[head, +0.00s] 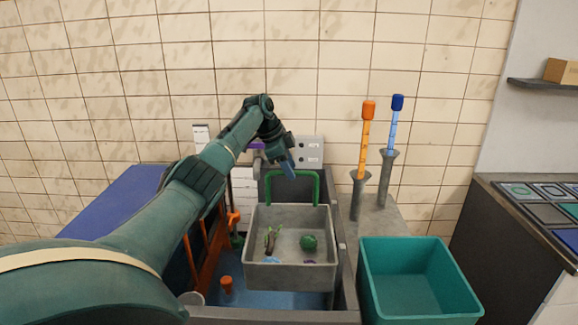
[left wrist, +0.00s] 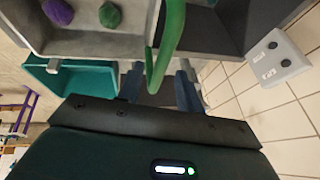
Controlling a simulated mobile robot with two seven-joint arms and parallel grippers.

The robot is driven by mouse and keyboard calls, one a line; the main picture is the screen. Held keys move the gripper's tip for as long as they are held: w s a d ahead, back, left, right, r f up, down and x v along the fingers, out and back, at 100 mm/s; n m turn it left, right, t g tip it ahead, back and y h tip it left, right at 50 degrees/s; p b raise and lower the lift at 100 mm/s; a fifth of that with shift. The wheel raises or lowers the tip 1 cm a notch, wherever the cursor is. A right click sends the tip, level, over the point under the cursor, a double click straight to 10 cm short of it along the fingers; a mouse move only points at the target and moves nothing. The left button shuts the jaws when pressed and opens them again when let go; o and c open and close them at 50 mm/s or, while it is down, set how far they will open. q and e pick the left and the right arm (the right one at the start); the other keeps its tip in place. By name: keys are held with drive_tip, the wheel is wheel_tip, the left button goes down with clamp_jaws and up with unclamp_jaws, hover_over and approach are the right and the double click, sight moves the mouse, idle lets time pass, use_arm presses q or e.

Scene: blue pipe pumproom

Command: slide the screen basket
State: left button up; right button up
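The grey screen basket (head: 288,276) sits across a dark grey trough, with a green handle (head: 317,190) arching at its far end. The handle also shows in the left wrist view (left wrist: 171,40), in front of the fingers. My left gripper (head: 289,168) reaches down over the top of the handle. In the left wrist view its blue-grey fingers (left wrist: 158,88) stand apart, with the end of the handle between them. I cannot tell whether either finger touches it. My right gripper is not in view.
The basket holds a green ball (head: 309,242) and other small debris. A teal bin (head: 418,277) stands to the right. Orange (head: 366,135) and blue (head: 393,125) rods stand in grey holders beyond it. A grey panel (head: 310,152) is on the tiled wall behind.

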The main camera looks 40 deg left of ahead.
use_arm(q)
drive_tip(key=b+v, duration=0.1)
drive_tip(key=v, duration=1.2)
drive_tip(key=shift+b, duration=0.35)
drive_tip(key=shift+r, duration=0.1)
